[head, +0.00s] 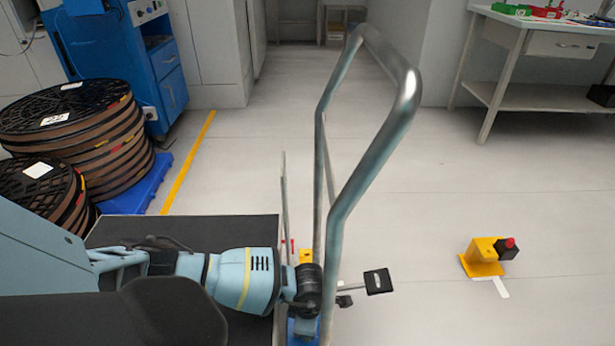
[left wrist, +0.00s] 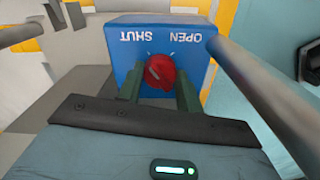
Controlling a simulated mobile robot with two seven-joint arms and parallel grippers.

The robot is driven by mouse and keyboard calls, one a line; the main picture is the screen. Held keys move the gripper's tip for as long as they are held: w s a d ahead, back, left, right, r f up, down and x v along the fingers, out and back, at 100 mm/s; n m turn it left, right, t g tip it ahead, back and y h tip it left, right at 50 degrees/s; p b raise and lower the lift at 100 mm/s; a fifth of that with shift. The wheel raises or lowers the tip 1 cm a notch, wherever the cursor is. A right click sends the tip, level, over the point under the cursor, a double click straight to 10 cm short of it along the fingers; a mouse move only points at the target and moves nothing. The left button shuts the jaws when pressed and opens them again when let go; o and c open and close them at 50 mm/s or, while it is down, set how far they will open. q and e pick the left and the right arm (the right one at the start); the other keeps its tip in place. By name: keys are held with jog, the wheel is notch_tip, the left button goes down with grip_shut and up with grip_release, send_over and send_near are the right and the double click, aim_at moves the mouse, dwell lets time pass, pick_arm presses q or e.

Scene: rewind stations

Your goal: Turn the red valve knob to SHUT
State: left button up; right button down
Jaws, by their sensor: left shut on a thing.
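The red valve knob (left wrist: 160,72) sits on the face of a blue box (left wrist: 205,62) in the left wrist view. The words SHUT (left wrist: 150,33) and OPEN (left wrist: 187,37) appear upside down above it, SHUT to the left. A pale mark shows on the knob; I cannot tell clearly which word it points at. My left gripper (left wrist: 159,80) has its two green fingers on either side of the knob and is shut on it. In the head view my left arm reaches past a metal rail; part of the blue box (head: 303,328) shows and the knob is hidden. My right gripper is not in view.
The bent metal rail (head: 372,165) rises close beside my left wrist. Stacked reels (head: 90,125) stand at the left near a blue machine (head: 115,50). A yellow block with a red button (head: 485,255) lies on the floor at right. A workbench (head: 540,40) stands at the back right.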

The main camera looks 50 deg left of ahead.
pick_arm(q)
jog(key=o, duration=1)
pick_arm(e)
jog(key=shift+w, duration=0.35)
pick_arm(q)
notch_tip(320, 180, up, 8)
jog(key=p, duration=0.3)
jog(key=shift+f, duration=0.25)
jog(key=shift+r, duration=0.2)
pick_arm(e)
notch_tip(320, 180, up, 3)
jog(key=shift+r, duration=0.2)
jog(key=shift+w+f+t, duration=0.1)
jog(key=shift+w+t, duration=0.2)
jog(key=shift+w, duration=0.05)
pick_arm(q)
jog(key=shift+w, duration=0.1)
